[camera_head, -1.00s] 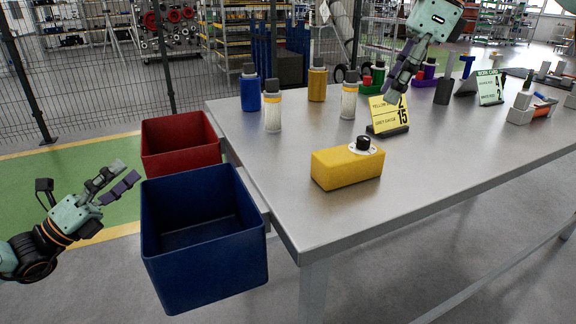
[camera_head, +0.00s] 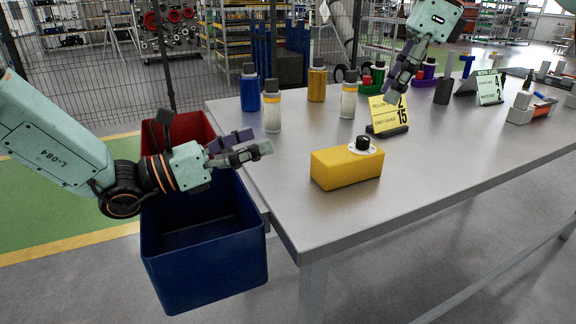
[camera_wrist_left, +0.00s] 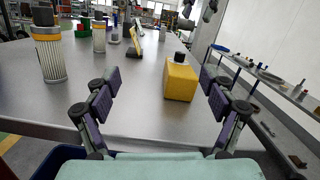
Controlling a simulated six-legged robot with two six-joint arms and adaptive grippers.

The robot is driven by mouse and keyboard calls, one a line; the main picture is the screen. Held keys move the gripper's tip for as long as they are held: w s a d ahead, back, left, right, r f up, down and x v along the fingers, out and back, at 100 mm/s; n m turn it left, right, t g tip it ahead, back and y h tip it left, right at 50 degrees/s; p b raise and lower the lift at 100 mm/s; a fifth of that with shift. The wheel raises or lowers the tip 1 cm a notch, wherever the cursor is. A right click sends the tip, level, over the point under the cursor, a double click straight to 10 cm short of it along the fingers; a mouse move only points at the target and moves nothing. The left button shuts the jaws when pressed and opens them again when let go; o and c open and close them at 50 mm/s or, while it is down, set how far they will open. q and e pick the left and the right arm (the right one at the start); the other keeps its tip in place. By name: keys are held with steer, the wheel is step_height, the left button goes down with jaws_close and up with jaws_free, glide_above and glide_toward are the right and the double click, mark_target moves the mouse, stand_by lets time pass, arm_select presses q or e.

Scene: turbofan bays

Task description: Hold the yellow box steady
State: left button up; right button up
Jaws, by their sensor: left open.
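The yellow box (camera_head: 346,168) stands on the metal table near its front left edge, with a black knob on a white disc (camera_head: 363,144) on top. It also shows in the left wrist view (camera_wrist_left: 180,82), ahead and right of centre between the finger lines. My left gripper (camera_head: 262,148) is open and empty, left of the box and apart from it, over the table's left edge. My right gripper (camera_head: 392,98) hangs above the table behind the box, by the yellow card sign; whether its fingers are closed is unclear.
A blue bin (camera_head: 205,262) and a red bin (camera_head: 190,128) stand left of the table (camera_head: 300,222). Several bottles, such as a blue one (camera_head: 250,92) and a clear one (camera_head: 272,112), stand behind the box. A yellow sign (camera_head: 386,116) stands behind it. The table right of the box is clear.

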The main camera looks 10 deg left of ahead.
mark_target(318, 159)
arm_select(q)
steer(key=d+f+m, duration=0.1)
steer(key=d, duration=0.1)
steer(key=s+d+f+g, duration=0.1)
steer(key=d, duration=0.1)
steer(key=d+f+m+y, duration=0.1)
steer(key=d, duration=0.2)
steer(key=shift+s+f+m+g, duration=0.1)
steer(key=shift+s+m+g, duration=0.1)
steer(key=shift+m+g, duration=0.1)
steer(key=shift+x, duration=3.8)
steer(key=shift+c, duration=0.2)
